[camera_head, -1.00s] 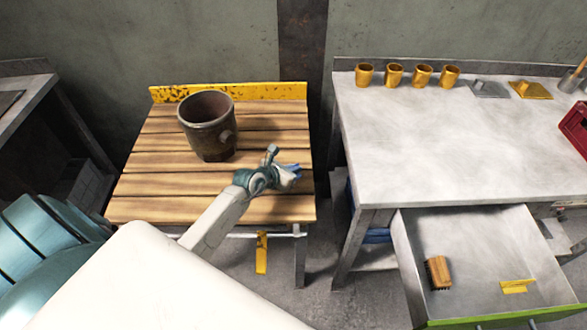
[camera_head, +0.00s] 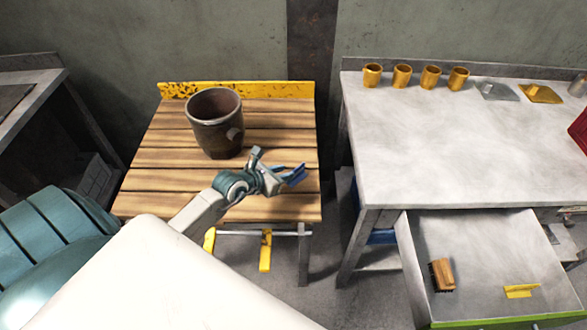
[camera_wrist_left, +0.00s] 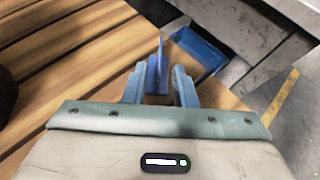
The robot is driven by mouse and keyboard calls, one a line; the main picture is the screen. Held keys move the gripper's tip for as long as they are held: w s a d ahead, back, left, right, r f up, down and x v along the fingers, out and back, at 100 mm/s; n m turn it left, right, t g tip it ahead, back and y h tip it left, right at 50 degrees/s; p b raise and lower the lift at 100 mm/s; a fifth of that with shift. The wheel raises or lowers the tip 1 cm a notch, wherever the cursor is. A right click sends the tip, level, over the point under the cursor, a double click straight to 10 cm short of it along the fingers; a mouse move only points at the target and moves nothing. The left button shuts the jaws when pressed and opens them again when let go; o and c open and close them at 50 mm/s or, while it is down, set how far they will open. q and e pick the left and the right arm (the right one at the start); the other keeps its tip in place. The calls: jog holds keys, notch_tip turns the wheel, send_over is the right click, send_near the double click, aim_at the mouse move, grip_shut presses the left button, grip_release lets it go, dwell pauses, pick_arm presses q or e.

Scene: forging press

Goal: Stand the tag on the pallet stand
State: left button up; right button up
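The blue tag (camera_head: 295,176) is upright on the slatted top of the pallet stand (camera_head: 150,205), near its right edge. In the left wrist view the tag (camera_wrist_left: 162,62) rises between and just beyond my fingertips, with a gap visible on each side. My left gripper (camera_wrist_left: 159,84) is open around its near part; it also shows in the head view (camera_head: 279,178), low over the stand. The tag's foot is partly hidden by the fingers. My right gripper is not in view.
A dark mug-like pot (camera_head: 215,135) stands at the back of the pallet stand. To the right is a metal workbench (camera_head: 430,150) with several brass cups, a grey tag (camera_head: 497,91) and a yellow tag (camera_head: 540,94). Its open drawer (camera_head: 470,245) holds a brush (camera_head: 442,274) and another yellow tag (camera_head: 520,291).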

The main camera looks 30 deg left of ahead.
pick_arm(q)
jog(key=shift+v, duration=1.7)
